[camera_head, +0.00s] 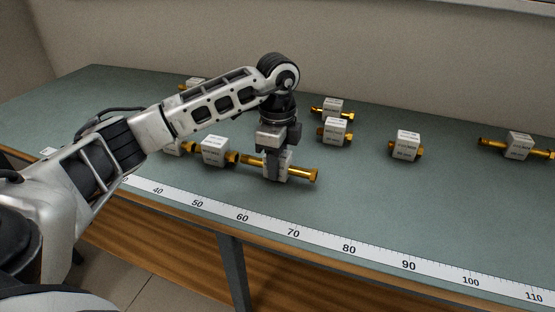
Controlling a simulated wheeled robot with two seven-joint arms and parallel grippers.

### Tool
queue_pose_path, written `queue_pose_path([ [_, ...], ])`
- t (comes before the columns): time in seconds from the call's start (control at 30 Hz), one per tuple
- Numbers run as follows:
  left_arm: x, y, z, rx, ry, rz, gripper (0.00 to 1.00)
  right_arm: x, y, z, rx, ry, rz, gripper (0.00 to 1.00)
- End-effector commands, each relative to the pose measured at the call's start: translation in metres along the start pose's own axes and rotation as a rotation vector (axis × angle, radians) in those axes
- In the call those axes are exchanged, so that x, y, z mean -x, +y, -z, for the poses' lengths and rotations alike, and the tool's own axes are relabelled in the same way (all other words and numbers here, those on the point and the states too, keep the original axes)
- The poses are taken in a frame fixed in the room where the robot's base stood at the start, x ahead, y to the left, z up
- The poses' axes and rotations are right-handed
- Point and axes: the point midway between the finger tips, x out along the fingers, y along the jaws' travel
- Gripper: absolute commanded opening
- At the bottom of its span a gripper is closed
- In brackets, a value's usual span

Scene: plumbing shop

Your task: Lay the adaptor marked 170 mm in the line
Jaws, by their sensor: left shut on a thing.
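My left gripper (275,162) points down and is shut on a brass adaptor (302,174) with a white label block. The held adaptor is just behind the ruler strip; whether it touches the table I cannot tell. Directly left of it, another adaptor with a white block (213,150) lies near the ruler, and one more (174,148) is partly hidden by my left arm. Other adaptors lie farther back: two in the middle (335,131) (333,106), one right of them (405,145) and a long one (518,146) at the far right. The block markings are too small to read. My right gripper is not in view.
A white ruler strip (320,239) with numbers up to 110 runs along the front edge of the green table (440,200). An adaptor (194,83) shows behind my left arm. The table is clear at the front right. A wall stands behind.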

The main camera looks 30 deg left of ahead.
Motion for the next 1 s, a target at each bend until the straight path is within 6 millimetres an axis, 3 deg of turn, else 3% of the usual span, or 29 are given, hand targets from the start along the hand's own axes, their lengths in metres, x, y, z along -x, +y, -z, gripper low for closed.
queue_pose_path([
  [0.37,-0.004,0.0,0.0,0.0,0.001,0.001,0.1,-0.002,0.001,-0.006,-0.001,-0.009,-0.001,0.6],
  [0.4,-0.005,0.0,0.0,0.0,0.001,0.001,0.43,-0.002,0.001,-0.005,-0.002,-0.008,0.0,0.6],
  [0.47,-0.004,0.0,0.0,0.0,0.001,0.0,0.6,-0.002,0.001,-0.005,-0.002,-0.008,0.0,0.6],
  [0.77,-0.003,0.0,0.0,0.0,0.001,0.0,0.6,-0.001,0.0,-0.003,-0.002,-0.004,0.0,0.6],
  [0.87,0.004,-0.001,0.001,0.0,0.002,0.002,0.6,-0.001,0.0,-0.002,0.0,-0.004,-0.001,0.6],
  [1.0,0.028,-0.001,0.001,-0.001,0.003,0.005,0.6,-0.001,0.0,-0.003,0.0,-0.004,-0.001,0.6],
])
